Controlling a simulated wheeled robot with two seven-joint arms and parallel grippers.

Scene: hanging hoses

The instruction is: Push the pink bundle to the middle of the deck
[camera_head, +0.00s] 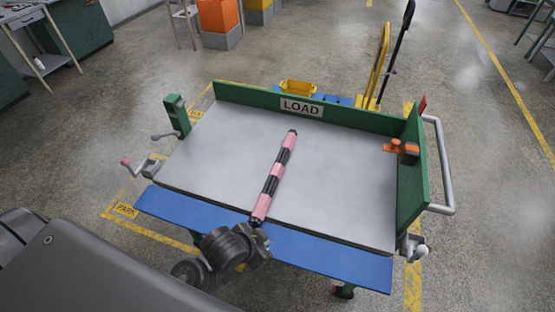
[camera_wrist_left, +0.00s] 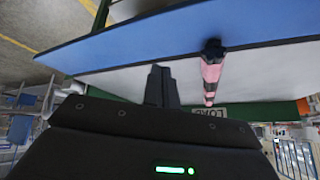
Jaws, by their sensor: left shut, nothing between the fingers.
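The pink bundle (camera_head: 274,178), a long roll with pink and black bands, lies on the grey deck (camera_head: 225,140) of a cart. It runs slantwise from near the deck's middle to the front edge. In the left wrist view the bundle (camera_wrist_left: 211,75) shows its dark end, to the right of the fingers. My left gripper (camera_head: 262,238) is at the front edge, close by the bundle's near end. Its fingers (camera_wrist_left: 161,84) are shut with nothing between them, and look apart from the bundle. Contact cannot be told from the head view. My right gripper is not in view.
A green wall with a LOAD sign (camera_head: 301,107) closes the deck's back, and a green wall (camera_head: 413,172) with an orange clamp (camera_head: 402,150) closes its right. A blue strip (camera_head: 330,258) runs along the front. The deck is clear on both sides of the bundle.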

